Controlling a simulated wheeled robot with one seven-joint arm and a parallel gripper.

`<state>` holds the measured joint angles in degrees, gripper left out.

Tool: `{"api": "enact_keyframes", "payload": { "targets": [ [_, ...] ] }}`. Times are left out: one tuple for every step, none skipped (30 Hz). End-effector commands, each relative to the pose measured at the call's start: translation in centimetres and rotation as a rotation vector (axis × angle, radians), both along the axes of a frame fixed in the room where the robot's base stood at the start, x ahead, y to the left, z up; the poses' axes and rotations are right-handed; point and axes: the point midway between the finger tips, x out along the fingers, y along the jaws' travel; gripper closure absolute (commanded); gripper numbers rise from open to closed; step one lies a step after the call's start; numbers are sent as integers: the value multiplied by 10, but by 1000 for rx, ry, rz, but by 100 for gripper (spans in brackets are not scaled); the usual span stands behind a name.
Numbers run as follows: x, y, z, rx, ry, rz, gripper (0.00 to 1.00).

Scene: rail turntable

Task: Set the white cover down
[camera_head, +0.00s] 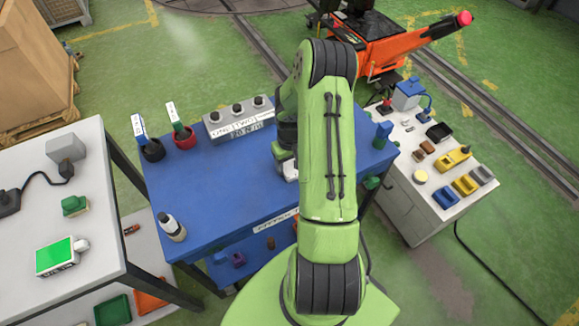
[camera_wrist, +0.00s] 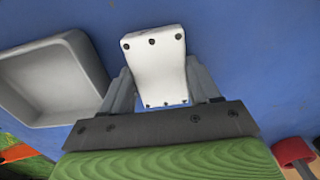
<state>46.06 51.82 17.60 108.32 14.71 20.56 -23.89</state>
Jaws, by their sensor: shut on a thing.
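In the head view a small part of the white cover (camera_head: 291,172) shows over the blue table (camera_head: 235,190), beside my green arm. My arm hides most of the gripper there.
A grey tray (camera_wrist: 22,98) lies left of the cover in the wrist view, and a red-topped item (camera_wrist: 291,150) at lower right. A control box (camera_head: 238,118) with knobs stands at the table's back, a bottle (camera_head: 171,226) at its front left. The table's left middle is clear.

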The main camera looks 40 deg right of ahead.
Motion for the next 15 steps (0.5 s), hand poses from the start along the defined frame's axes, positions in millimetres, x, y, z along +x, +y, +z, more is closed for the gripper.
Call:
{"api": "enact_keyframes", "payload": {
  "targets": [
    [0, 0, 0, 0, -1, 0, 87],
    [0, 0, 0, 0, -1, 0, 88],
    [0, 0, 1, 0, -1, 0, 88],
    [0, 0, 1, -1, -1, 0, 88],
    [1, 0, 3, -2, -2, 0, 88],
    [1, -1, 8, -3, -3, 0, 88],
    [1, -1, 13, -3, -4, 0, 88],
    [1, -1, 19, -4, -4, 0, 88],
    [1, -1, 29, -6, -5, 0, 88],
    [1, -2, 37, -6, -4, -1, 88],
    [1, -2, 45, -7, -5, -1, 88],
    [1, -1, 56, -6, -6, -1, 88],
    [1, -1, 64, -5, -5, 0, 88],
    [1, -1, 71, -6, -5, -1, 88],
    [1, -1, 79, -5, -4, -1, 88]
  ]
}}
